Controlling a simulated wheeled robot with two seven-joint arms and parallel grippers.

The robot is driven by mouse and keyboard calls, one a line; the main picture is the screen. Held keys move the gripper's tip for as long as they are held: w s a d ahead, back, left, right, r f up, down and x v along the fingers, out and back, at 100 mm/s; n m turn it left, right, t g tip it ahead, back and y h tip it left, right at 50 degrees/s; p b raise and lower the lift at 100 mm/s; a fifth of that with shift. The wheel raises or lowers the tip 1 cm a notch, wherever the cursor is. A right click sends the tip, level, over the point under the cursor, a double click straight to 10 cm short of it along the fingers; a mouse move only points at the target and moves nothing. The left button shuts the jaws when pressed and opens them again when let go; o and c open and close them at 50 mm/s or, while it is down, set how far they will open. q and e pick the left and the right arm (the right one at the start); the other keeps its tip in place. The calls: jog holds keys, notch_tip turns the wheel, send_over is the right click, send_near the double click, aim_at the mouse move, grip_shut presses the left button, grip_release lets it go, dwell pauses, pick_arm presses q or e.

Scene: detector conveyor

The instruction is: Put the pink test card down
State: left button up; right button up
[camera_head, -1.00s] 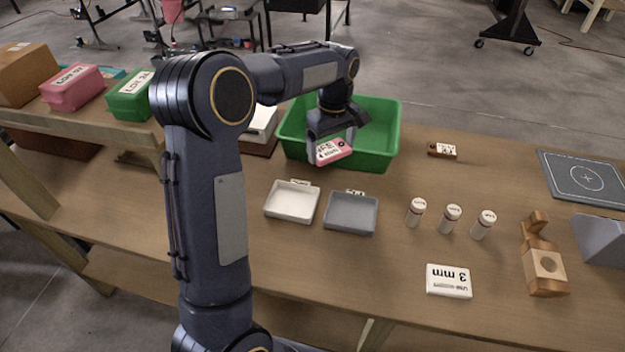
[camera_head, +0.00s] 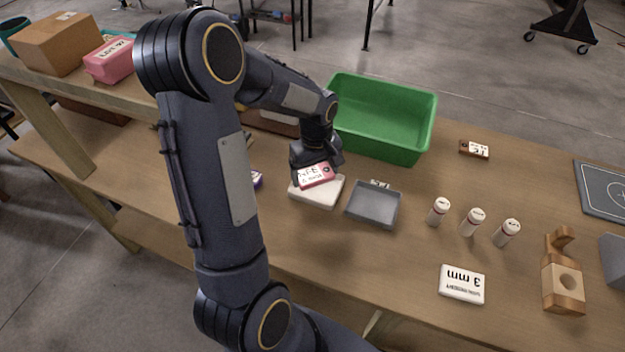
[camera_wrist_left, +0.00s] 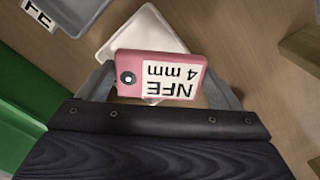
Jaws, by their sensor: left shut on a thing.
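The pink test card (camera_head: 316,176) has a white label reading NFE 4 mm. My left gripper (camera_head: 312,178) is shut on it and holds it over the white tray (camera_head: 318,197). In the left wrist view the pink card (camera_wrist_left: 128,66) sits between the two fingers of the left gripper (camera_wrist_left: 165,82), with the white tray (camera_wrist_left: 148,28) behind it. I cannot tell whether the card touches the tray. My right gripper is not in view.
A grey tray (camera_head: 374,208) stands just right of the white tray. A green bin (camera_head: 385,118) is behind them. Several small bottles (camera_head: 471,222), a white 3 mm card (camera_head: 461,284) and a wooden stand (camera_head: 562,278) are to the right. Bare tabletop lies in front of the trays.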

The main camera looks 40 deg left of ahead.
aim_at(312, 177)
pick_arm(q)
jog(key=f, duration=0.1)
jog(key=s+f, duration=0.1)
jog(key=f, duration=0.1)
jog(key=shift+a+f, duration=0.15)
jog(key=shift+f, duration=0.05)
jog(key=shift+w+f, duration=0.1)
jog(key=shift+f, duration=0.25)
jog(key=shift+f, duration=0.4)
jog(key=o, duration=0.8)
jog(key=shift+r, duration=0.15)
jog(key=shift+o, duration=0.2)
